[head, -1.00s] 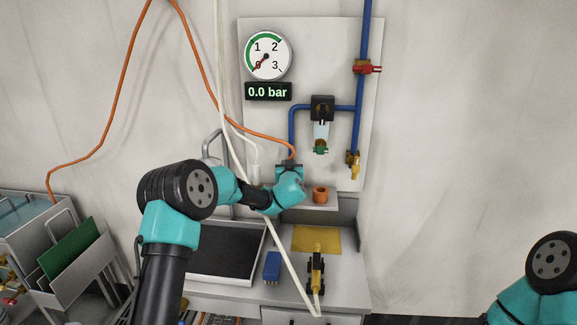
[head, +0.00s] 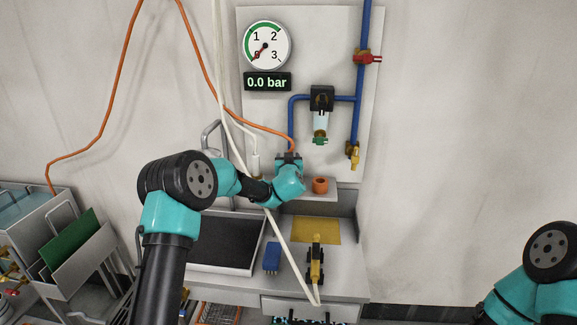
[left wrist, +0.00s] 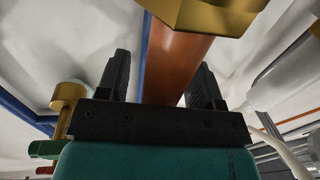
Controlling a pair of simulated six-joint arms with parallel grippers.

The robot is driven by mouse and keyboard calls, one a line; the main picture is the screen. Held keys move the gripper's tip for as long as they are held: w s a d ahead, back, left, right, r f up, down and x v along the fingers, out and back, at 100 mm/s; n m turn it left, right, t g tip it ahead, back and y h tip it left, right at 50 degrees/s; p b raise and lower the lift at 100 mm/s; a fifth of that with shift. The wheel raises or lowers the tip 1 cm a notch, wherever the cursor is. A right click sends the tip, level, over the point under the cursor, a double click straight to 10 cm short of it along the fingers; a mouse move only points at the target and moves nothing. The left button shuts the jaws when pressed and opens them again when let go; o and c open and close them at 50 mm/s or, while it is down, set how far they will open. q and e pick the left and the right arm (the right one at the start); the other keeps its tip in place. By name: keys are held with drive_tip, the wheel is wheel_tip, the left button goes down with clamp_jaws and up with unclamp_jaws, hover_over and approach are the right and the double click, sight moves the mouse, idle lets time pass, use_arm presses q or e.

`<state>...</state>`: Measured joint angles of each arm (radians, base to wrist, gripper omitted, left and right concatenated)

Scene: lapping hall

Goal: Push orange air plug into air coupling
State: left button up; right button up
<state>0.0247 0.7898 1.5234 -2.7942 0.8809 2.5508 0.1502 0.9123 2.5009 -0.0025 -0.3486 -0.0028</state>
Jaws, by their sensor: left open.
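My left gripper (head: 289,159) is at the lower end of the blue pipe on the wall panel, where the orange hose (head: 262,131) also ends. In the left wrist view its two black fingers (left wrist: 160,77) stand open, one on each side of an orange cylinder (left wrist: 176,62), which looks like the air plug. A brass hexagonal part (left wrist: 205,14) is at the cylinder's near end, and it may be the coupling. In the head view my gripper hides the joint, so I cannot tell how deep the plug sits. My right gripper is out of view.
The gauge (head: 265,45) display reads 0.0 bar. A red-handled valve (head: 367,58), a filter bowl (head: 321,126) and a brass valve (head: 353,154) are to the right. An orange cup-like piece (head: 320,185) is on the shelf. A white hose (head: 288,250) crosses in front of the bench.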

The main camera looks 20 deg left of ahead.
use_arm(q)
drive_tip(key=v, duration=1.7)
drive_tip(key=shift+s, duration=0.15)
drive_tip(key=shift+r, duration=0.1)
